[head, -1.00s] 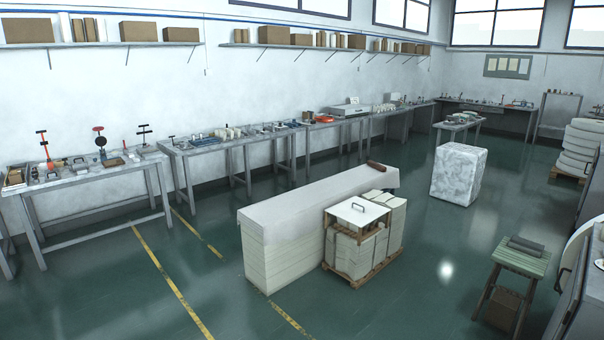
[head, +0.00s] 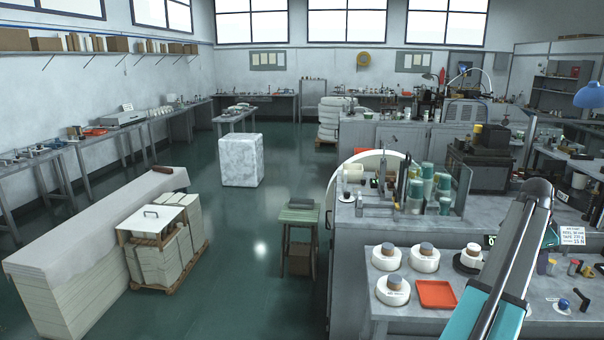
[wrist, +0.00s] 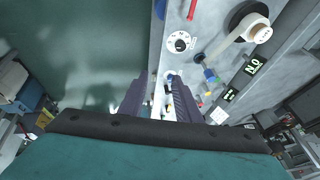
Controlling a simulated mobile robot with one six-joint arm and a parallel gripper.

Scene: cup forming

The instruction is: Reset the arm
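My arm (head: 512,262), teal with dark and light grey links, reaches up from the lower right of the head view in front of the benches. My gripper's end cannot be made out there. In the wrist view my gripper (wrist: 158,100) shows two dark purple-grey fingers apart, with a bench edge visible between them. I see nothing held. Below the fingers are a black bar and a teal link of mine.
A side bench holds white rolls (head: 393,290) and a red tray (head: 436,293). Behind stands a bench with green cups (head: 421,178). A green stool (head: 299,216), paper stacks (head: 160,242) and a wrapped block (head: 241,160) stand on the floor. Green floor between them is clear.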

